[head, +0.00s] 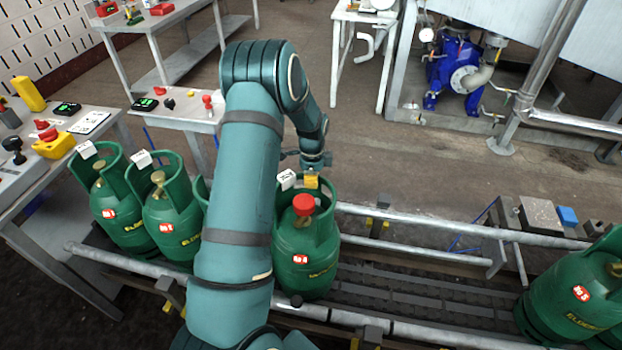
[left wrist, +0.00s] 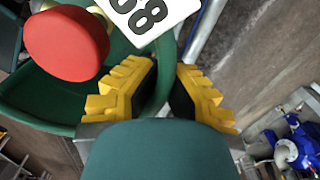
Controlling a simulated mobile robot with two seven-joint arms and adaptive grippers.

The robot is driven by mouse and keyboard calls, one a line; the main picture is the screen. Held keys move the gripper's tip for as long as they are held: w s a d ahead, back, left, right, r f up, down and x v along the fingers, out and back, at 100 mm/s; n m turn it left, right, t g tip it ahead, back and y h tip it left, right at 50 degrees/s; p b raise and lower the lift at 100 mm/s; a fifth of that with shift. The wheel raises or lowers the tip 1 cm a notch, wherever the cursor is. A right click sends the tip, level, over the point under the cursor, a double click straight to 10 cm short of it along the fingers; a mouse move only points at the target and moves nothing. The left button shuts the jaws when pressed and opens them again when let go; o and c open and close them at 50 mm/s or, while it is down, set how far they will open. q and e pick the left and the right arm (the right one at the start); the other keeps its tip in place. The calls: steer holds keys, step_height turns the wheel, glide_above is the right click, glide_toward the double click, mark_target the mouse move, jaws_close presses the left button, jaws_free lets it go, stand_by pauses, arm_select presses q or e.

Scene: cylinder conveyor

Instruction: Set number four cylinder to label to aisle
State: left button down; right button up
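The cap also shows in the left wrist view (left wrist: 66,42). A white tag (head: 287,179) sits at its collar; in the left wrist view the tag (left wrist: 150,14) shows black digits, partly cut off. My left gripper (head: 311,181) is at the far side of the collar. In the left wrist view its yellow fingers (left wrist: 164,95) are apart, with the green collar rim between them. My right gripper is out of view.
Green cylinders with white tags (head: 112,215) (head: 172,227) stand on the left; another is mostly hidden behind my arm. The number five cylinder (head: 575,298) is at the right. Conveyor rollers (head: 420,295) between are clear. A rail (head: 440,225) runs behind, then open floor.

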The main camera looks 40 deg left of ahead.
mark_target(333, 187)
arm_select(q)
steer(key=shift+d, duration=0.2)
steer(key=d+m, duration=0.1)
steer(key=m, duration=0.1)
steer(key=shift+w+d+m, duration=0.3)
steer(key=shift+d+m, duration=0.1)
steer(key=d+m+p, duration=0.1)
steer(key=d+m, duration=0.1)
steer(key=shift+m, duration=0.3)
steer(key=d+m+p, duration=0.1)
steer(key=d+m, duration=0.1)
steer(key=m, duration=0.1)
steer(key=shift+s+d, duration=0.15)
steer(key=shift+d, duration=0.05)
steer(key=shift+s+d+f+m+p, duration=0.1)
steer(key=shift+s+d+m+p, duration=0.2)
steer(key=shift+m, duration=0.35)
steer(key=shift+s+d+m+p, duration=0.1)
steer(key=shift+d+m+p, duration=0.1)
steer(key=shift+d+m, duration=0.35)
steer(key=shift+a, duration=0.1)
steer(key=c, duration=1.1)
jaws_free()
steer(key=shift+w, duration=0.1)
